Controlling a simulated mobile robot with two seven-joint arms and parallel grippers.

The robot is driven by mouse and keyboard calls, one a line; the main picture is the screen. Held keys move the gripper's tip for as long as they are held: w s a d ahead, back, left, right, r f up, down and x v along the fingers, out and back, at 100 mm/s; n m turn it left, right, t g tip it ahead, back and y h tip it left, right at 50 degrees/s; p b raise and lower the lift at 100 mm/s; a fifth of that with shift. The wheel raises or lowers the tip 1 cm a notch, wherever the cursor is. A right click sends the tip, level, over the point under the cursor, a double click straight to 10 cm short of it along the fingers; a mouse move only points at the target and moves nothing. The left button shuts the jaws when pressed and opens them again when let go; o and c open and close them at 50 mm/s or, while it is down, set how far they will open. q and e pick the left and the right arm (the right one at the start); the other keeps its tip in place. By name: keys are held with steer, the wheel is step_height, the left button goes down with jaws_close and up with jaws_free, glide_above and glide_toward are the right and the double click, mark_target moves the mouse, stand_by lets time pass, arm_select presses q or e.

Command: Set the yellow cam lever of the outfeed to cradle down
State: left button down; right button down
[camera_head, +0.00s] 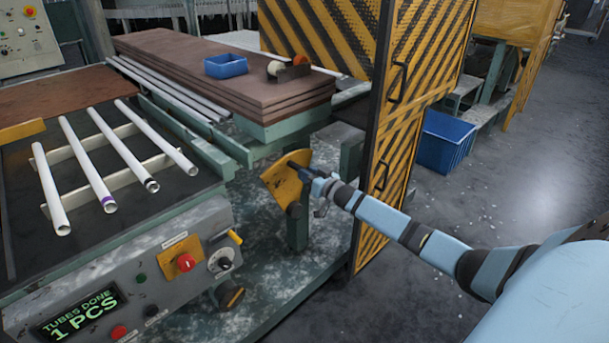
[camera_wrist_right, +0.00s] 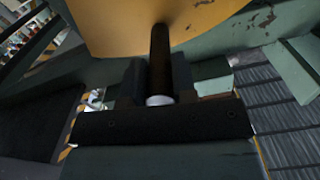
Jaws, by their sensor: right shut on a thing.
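The yellow cam lever (camera_head: 283,187) is a worn yellow plate on a green post at the right end of the machine, in the middle of the head view. My right gripper (camera_head: 304,172) reaches it from the right, at its upper edge. In the right wrist view the yellow plate (camera_wrist_right: 140,22) fills the top, and a dark round handle (camera_wrist_right: 161,55) stands out from it. The right gripper (camera_wrist_right: 158,85) is shut on this handle, with a finger on each side. My left gripper is not in view.
White glass tubes (camera_head: 88,170) lie on a rack at left. The control panel (camera_head: 130,280) has a red knob and a display reading "TUBES DONE 1 PCS". A striped yellow guard door (camera_head: 395,140) stands just right of the lever. Stacked brown boards (camera_head: 190,62) bear a blue bin (camera_head: 226,66).

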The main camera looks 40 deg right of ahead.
stand_by(0.3)
steer(key=c, duration=0.9)
jaws_free()
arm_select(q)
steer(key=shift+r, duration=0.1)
arm_select(e)
steer(key=shift+s, duration=0.1)
arm_select(q)
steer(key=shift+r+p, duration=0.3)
steer(key=shift+p, duration=0.7)
arm_select(e)
steer(key=shift+s+d, duration=0.2)
steer(key=shift+s, duration=2.1)
steer(key=shift+s+d, duration=0.15)
steer(key=shift+s, duration=2.1)
steer(key=shift+s+d, duration=0.2)
steer(key=shift+s, duration=2.1)
